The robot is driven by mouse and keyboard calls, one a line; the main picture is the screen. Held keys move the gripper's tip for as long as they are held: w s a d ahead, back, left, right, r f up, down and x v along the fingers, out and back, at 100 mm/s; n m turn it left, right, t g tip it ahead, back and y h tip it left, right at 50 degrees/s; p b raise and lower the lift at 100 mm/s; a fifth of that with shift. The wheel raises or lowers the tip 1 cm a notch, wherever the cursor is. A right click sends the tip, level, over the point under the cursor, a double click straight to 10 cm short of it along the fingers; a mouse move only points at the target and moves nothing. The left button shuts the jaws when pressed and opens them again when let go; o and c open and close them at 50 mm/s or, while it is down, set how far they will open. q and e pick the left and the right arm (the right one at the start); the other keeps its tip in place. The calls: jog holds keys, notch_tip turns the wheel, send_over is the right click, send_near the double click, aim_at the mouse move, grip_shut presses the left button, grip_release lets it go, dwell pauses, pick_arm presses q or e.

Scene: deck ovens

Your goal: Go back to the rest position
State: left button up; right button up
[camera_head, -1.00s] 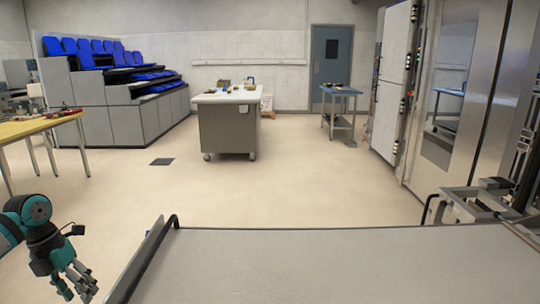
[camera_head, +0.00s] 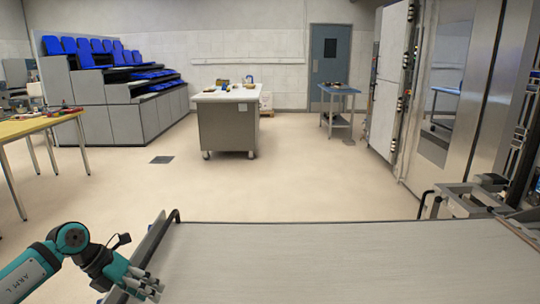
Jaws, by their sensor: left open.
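My left gripper (camera_head: 146,284) is at the lower left in the head view, on a teal and dark grey arm. It is open, and nothing shows between its fingers. It is at the left edge of a large flat grey surface (camera_head: 320,262) that fills the bottom of the view, overlapping its raised side rail in the picture. Whether it touches the rail, I cannot tell. My right gripper is not in view.
A wheeled counter (camera_head: 228,130) stands mid-room on open floor (camera_head: 290,185). A yellow table (camera_head: 32,127) is at left, before tiered blue seats (camera_head: 85,50). A small blue-topped table (camera_head: 340,90) stands near the door (camera_head: 330,55). Tall metal ovens (camera_head: 450,90) line the right.

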pick_arm(q)
jog(key=d+r+n+t+h, duration=0.3)
jog(key=d+r+t+h, duration=0.15)
jog(key=d, duration=0.65)
jog(key=d+r+n+t+h, duration=0.3)
jog(key=d+n+t+h, duration=0.15)
jog(key=d, duration=0.65)
jog(key=s+a+f+n+t+y, duration=0.2)
jog(key=s+a+f+n+y, duration=0.2)
jog(key=a+f+n+y, duration=0.55)
jog(key=s+a+f+n+t+y, duration=0.1)
jog(key=s+a+f+n+y, duration=0.3)
jog(key=n, duration=1)
jog(key=s+f+n+g+y, duration=0.15)
jog(key=s+f+g, duration=0.35)
jog(key=s, duration=0.7)
jog(key=s+f+n+g, duration=0.35)
jog(key=s+g, duration=0.25)
jog(key=s, duration=0.6)
notch_tip(320, 180, down, 24)
jog(key=s+g+p, duration=0.1)
jog(key=p, duration=0.3)
jog(key=s+a+f+m+g+p, duration=0.1)
jog(key=s+a+f+p, duration=0.1)
jog(key=s+f, duration=1.1)
jog(key=s, duration=0.3)
jog(key=shift+s+a, duration=0.25)
jog(key=shift+s, duration=0.15)
